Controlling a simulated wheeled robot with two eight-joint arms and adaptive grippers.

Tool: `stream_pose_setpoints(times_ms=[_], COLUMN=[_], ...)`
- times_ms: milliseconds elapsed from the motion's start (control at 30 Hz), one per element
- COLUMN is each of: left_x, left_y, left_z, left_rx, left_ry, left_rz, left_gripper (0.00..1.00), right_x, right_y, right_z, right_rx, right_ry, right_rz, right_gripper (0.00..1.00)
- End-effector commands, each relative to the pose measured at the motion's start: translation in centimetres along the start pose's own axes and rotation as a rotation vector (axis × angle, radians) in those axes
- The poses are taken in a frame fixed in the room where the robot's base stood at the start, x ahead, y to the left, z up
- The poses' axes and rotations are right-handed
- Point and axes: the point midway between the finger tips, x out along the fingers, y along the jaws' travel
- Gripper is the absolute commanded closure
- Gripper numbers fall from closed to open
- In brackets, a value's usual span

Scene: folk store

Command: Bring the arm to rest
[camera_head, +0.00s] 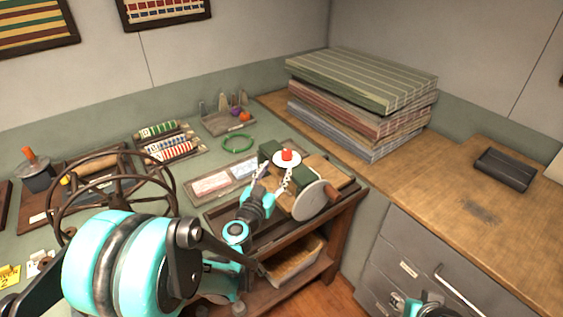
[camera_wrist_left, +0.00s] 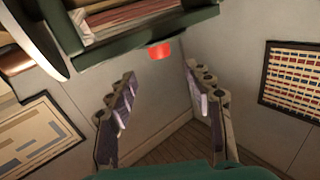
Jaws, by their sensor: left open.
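My left arm comes in from the left and reaches over the bench in the head view. My left gripper (camera_head: 272,184) is near the green and wooden device (camera_head: 312,168) with a white disc and a red knob (camera_head: 287,154). In the left wrist view the two fingers of my left gripper (camera_wrist_left: 160,104) stand wide apart with nothing between them. The red knob (camera_wrist_left: 160,51) shows beyond the fingertips, below a green frame (camera_wrist_left: 130,45). Whether the gripper touches the device is hard to tell. A small part of my right arm shows at the bottom edge of the head view; its gripper is not seen.
A spoked wheel (camera_head: 112,192) stands at the left of the bench. Thread spools (camera_head: 166,141), a green ring (camera_head: 238,143) and a small tray (camera_head: 228,123) lie behind. Folded striped cloths (camera_head: 362,90) are stacked on the wooden counter, with a dark box (camera_head: 505,169) to the right.

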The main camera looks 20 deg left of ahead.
Motion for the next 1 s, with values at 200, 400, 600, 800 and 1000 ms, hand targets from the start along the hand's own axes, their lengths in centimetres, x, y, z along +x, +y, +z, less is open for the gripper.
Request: stream_pose_setpoints(times_ms=[200,400,600,800,1000], left_x=[-1.7,-1.7,-1.7,-2.3,-6.1], left_y=[-0.1,0.0,0.0,1.9,7.9], left_z=[0.0,0.0,0.0,-0.9,-1.3], left_rx=[0.0,0.0,0.0,-0.004,-0.027], left_ry=[0.0,0.0,0.0,-0.024,-0.207], left_rz=[-0.001,-0.001,-0.001,0.06,0.243], left_gripper=[0.48,0.48,0.48,0.48,0.48], right_x=[0.0,0.0,0.0,0.0,0.0], right_y=[0.0,0.0,0.0,0.0,0.0], right_z=[0.0,0.0,0.0,0.0,0.0], right_rx=[0.0,0.0,0.0,0.0,0.0], right_ry=[0.0,0.0,0.0,0.0,0.0], right_rz=[0.0,0.0,0.0,0.0,0.0], right_gripper=[0.6,0.6,0.6,0.6,0.6])
